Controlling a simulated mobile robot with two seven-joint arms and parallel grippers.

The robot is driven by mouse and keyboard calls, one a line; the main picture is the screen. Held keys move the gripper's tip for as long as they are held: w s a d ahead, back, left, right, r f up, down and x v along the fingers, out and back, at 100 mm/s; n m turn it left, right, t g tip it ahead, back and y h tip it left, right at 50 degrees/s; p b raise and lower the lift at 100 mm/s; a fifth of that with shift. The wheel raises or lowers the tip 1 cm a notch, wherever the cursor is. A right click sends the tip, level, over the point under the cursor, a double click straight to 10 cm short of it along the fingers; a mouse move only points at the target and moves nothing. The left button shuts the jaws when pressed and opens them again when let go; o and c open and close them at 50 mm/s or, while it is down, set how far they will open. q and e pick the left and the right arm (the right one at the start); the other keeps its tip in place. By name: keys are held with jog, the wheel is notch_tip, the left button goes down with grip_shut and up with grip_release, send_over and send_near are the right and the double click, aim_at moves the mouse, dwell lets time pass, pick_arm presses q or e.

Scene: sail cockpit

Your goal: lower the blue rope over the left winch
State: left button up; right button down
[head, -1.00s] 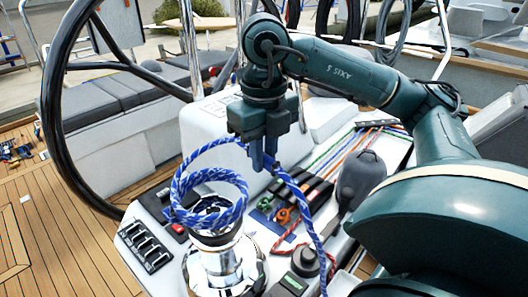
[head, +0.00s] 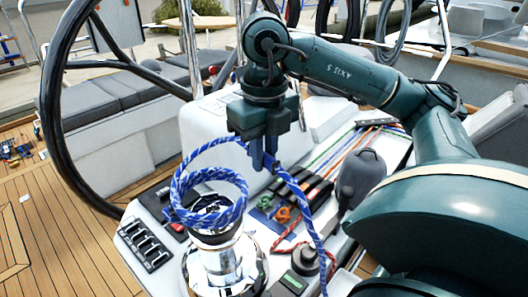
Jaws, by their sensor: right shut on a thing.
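The blue rope (head: 228,215) with white flecks hangs in loose coils above and around the top of the left winch (head: 224,265), a shiny chrome drum at the bottom centre. I cannot tell whether the coils touch the drum. One strand rises to my right gripper (head: 264,165), which is shut on the rope above and to the right of the winch. From there the tail (head: 310,215) runs down to the right. My left gripper is not in view.
A black steering wheel (head: 48,110) stands at the left. A black switch panel (head: 143,246) is left of the winch. Rope clutches (head: 308,190) with orange, green and red lines lie to the right, near a grey winch handle or cover (head: 361,180). Open wooden deck (head: 70,230) is at lower left.

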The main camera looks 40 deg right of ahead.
jog(key=shift+f, duration=0.15)
jog(key=shift+f+b, duration=2.4)
jog(key=shift+f, duration=0.15)
notch_tip(320, 180, down, 6)
jog(key=b, duration=0.5)
jog(key=shift+r, duration=0.1)
